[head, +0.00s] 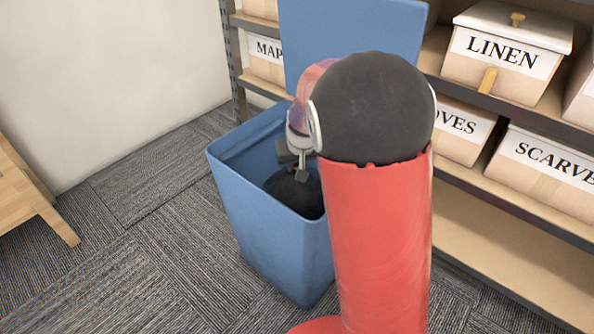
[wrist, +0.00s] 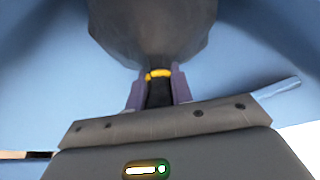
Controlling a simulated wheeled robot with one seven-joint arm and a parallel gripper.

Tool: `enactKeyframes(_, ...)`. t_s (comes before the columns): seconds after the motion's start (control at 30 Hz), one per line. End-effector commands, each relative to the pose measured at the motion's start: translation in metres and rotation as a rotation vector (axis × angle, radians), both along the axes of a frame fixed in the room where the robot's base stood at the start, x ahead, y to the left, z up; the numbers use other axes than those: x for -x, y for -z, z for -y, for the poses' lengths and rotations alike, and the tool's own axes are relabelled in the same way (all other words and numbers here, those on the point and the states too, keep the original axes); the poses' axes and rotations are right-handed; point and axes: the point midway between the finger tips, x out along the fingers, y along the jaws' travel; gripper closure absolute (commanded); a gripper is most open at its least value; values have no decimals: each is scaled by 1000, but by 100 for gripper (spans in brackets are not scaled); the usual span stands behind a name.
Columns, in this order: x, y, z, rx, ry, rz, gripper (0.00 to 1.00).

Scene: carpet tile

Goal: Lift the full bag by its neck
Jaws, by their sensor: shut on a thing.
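The full bag is dark grey to black, and its rounded top (head: 292,188) shows inside the blue bin (head: 270,240) in the head view. In the wrist view the bag (wrist: 150,30) bulges beyond my gripper, and its narrow neck has a yellow tie (wrist: 158,74) around it. My gripper (wrist: 158,92) is shut on the neck, one purple-grey finger on each side. In the head view my gripper (head: 300,172) is inside the bin's opening, at the top of the bag. The bag's lower part is hidden by the bin wall.
The bin's blue lid (head: 350,35) stands up at the back. A shelf unit (head: 480,230) with labelled boxes, such as the LINEN box (head: 500,85), is behind and right. A wooden piece of furniture (head: 25,195) stands at left. Carpet (head: 140,250) left of the bin is clear.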

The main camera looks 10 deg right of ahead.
Motion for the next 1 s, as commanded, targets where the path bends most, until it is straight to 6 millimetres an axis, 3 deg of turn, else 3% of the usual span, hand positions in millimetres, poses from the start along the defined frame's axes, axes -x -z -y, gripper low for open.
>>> enactKeyframes(0.03,-1,-13,0,0,0,5,100)
enactKeyframes(0.6,-2,-89,0,0,1,7,100)
enactKeyframes(0.73,-1,-97,0,0,1,6,100)
enactKeyframes(1.0,-1,-96,0,0,1,5,100)
